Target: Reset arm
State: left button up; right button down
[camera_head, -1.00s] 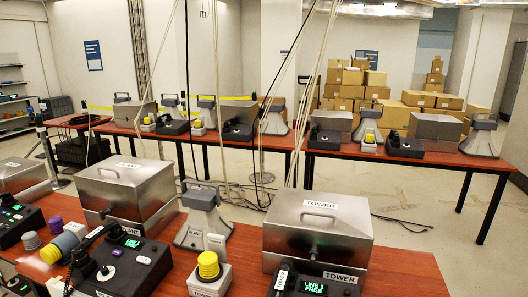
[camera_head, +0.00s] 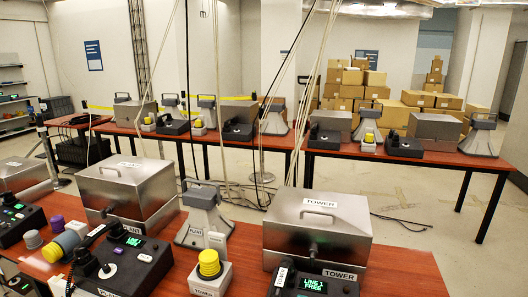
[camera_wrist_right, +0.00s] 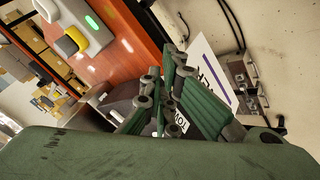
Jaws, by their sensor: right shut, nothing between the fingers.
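My right gripper (camera_wrist_right: 178,98) shows in the right wrist view, with dark green fingers shut and nothing held. A dark grey piece with a cut-off "TOW" label (camera_wrist_right: 178,122) lies behind the fingers, partly hidden by them. Neither gripper shows in the head view. There, the near red-brown table (camera_head: 400,270) carries a TOWER phone (camera_head: 315,284) at the bottom edge and a PLANT phone (camera_head: 135,265) at the left. A metal TOWER box (camera_head: 318,225) stands behind the TOWER phone.
A yellow-topped button unit (camera_head: 209,270) and a grey PLANT horn (camera_head: 204,222) stand between the phones. Another metal box (camera_head: 128,190) is behind the PLANT phone. Far tables (camera_head: 420,156) hold more phones and boxes. Cables hang ahead. Cartons (camera_head: 350,92) are stacked behind.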

jog(key=s+a+m+g+y, duration=0.3)
jog(key=s+a+m+g, duration=0.1)
jog(key=s, duration=0.8)
notch_tip(320, 180, down, 26)
jog(key=s+f+g, duration=0.1)
jog(key=s+d+f+g, duration=0.1)
jog(key=s+d+f, duration=0.2)
jog(key=s+f, duration=1.2)
jog(key=shift+s+d+f+g, duration=0.2)
jog(key=shift+s+g, duration=0.1)
jog(key=shift+s, duration=0.75)
